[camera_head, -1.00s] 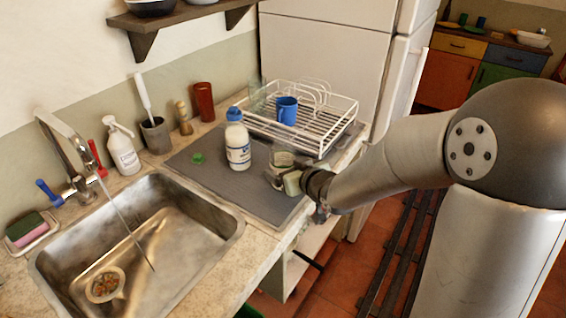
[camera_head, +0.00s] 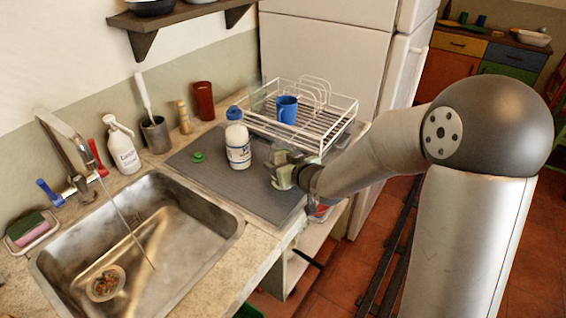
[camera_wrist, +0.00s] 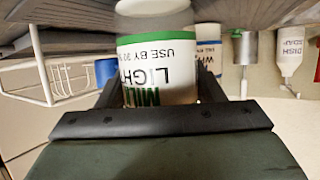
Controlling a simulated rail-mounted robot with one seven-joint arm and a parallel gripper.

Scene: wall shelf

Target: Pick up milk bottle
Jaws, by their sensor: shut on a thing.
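A bottle with a green stripe and a "MILK ... LIGHT" label (camera_wrist: 158,68) fills the middle of the wrist view, upside down there, between the two dark fingers of my gripper (camera_wrist: 158,92). My gripper (camera_head: 287,168) is shut on it, over the front right part of the grey mat; my gripper largely hides it in the head view. A second milk bottle (camera_head: 238,146), white with a blue cap and blue label, stands upright on the mat to the left, and it also shows behind the held one in the wrist view (camera_wrist: 208,50). A green cap (camera_head: 199,157) lies on the mat.
A white wire dish rack (camera_head: 325,138) holding a blue cup (camera_head: 287,110) stands behind my gripper. The sink (camera_head: 140,235) with running water is at left.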

